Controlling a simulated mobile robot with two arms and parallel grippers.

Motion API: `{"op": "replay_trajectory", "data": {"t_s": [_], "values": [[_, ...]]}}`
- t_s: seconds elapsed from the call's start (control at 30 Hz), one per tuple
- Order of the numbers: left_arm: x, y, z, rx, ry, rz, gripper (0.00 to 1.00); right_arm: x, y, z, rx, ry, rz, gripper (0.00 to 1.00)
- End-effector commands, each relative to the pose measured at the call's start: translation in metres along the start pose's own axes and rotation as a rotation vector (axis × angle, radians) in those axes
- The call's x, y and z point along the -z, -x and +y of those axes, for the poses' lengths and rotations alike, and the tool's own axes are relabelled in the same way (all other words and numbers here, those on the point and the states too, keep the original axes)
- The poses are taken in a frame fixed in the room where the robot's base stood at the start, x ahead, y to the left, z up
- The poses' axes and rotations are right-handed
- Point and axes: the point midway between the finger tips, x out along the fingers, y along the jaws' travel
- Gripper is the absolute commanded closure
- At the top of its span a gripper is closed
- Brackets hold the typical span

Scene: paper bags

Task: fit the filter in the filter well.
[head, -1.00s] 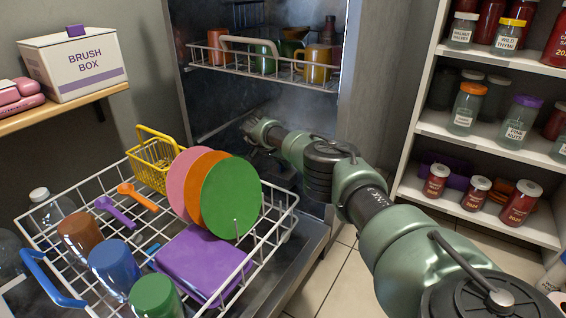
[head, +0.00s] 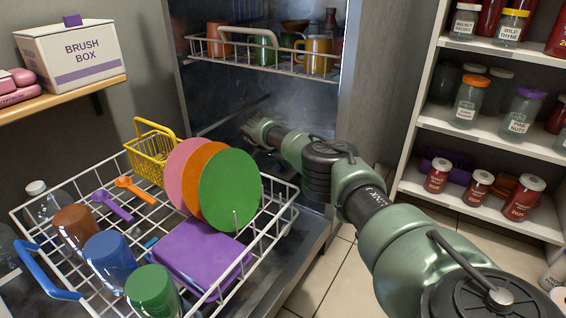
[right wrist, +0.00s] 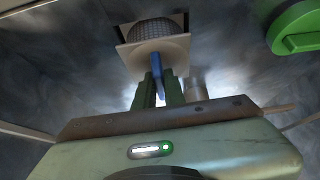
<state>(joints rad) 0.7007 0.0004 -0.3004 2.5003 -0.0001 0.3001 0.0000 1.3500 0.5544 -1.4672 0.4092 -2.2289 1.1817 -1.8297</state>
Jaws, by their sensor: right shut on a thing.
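My right arm reaches into the open dishwasher, and my right gripper (head: 252,135) is low inside it, small and dim in the head view. In the right wrist view the gripper (right wrist: 159,80) is shut on the blue handle of the filter (right wrist: 157,50). The filter has a pale square plate and a grey mesh cylinder beyond it. A dark squarish opening, apparently the filter well (right wrist: 181,18), shows just behind the mesh. I cannot tell whether the mesh is inside it or short of it. My left gripper is not in view.
The pulled-out lower rack (head: 85,178) holds plates, cups and a purple box. The upper rack (head: 290,66) with mugs is above my arm. A green round cap (right wrist: 296,27) sits at right in the wrist view. A jar shelf (head: 480,128) stands at right.

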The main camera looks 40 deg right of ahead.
Motion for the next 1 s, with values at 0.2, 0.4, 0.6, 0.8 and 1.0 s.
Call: {"op": "replay_trajectory", "data": {"t_s": [0.2, 0.4, 0.6, 0.8, 1.0], "values": [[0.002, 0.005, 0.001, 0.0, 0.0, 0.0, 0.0, -0.004, -0.005, 0.0, 0.0, 0.0, 0.0, 1.0], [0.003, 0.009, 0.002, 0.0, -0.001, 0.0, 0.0, -0.007, -0.009, 0.0, 0.0, 0.0, 0.0, 1.0], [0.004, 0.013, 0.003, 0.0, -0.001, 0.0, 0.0, -0.01, -0.013, 0.0, 0.001, 0.0, 0.0, 1.0], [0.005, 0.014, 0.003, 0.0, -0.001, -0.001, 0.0, -0.01, -0.014, 0.0, 0.001, 0.0, 0.0, 1.0], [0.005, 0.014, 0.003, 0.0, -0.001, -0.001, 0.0, -0.01, -0.014, 0.0, 0.001, 0.0, 0.0, 0.76]]}}
